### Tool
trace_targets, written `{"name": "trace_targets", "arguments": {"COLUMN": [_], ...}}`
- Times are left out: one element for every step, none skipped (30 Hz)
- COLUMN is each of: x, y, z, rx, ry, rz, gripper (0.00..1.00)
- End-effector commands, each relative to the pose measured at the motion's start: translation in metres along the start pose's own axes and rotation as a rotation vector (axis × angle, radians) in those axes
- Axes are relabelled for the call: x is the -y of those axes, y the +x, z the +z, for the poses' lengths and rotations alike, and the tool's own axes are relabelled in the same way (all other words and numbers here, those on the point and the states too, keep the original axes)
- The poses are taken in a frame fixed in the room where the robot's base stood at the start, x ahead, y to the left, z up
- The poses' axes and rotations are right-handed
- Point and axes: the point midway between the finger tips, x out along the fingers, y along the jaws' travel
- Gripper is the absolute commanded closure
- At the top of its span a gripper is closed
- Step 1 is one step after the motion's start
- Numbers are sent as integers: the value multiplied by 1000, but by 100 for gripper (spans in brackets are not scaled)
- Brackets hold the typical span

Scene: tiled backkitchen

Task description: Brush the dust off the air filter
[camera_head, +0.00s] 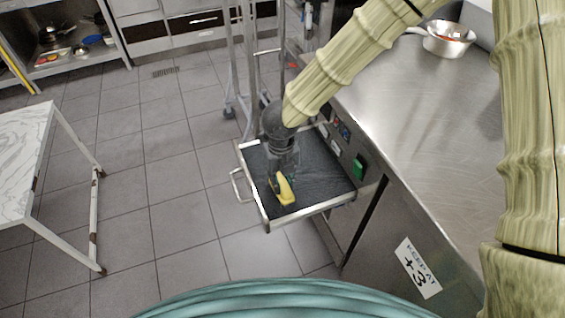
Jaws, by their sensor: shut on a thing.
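The air filter (322,178) is a dark grey, flat panel in a metal frame with a handle, pulled out like a drawer from the steel counter's side. My gripper (281,176) points down over the left middle part of the panel. It is shut on a yellow brush (285,190), which is small in this view. The brush is at or just above the panel; I cannot tell whether it touches. My gripper and the brush hide part of the panel. Dust on it is too fine to make out.
A steel counter (420,120) lies to the right, with a metal pan (447,40) on it and a green switch (359,167) on its side. A wheeled rack (247,75) stands behind the panel. A white marble-topped table (22,150) stands left. The tiled floor between is clear.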

Motion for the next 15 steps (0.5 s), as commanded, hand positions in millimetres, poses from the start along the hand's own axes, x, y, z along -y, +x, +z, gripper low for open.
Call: {"name": "trace_targets", "arguments": {"x": [0,0,0,1,1,1,1,1,1,0,0,0,0,0,0], "y": [-20,-20,-23,-26,-28,-32,-35,-37,-41,-44,-46,-50,-52,-55,-58], "z": [2,2,2,1,1,1,1,1,1,1,1,1,1,1,1], "rx": [6,5,4,4,4,4,4,4,4,4,4,4,4,4,4], "ry": [2,2,1,2,2,2,2,2,2,1,1,1,1,2,2], "rz": [3,2,2,1,1,1,1,1,1,1,1,1,1,1,1], "gripper": [100,100,100,100,100,100,100,100,100,100,100,100,100,100,100]}}
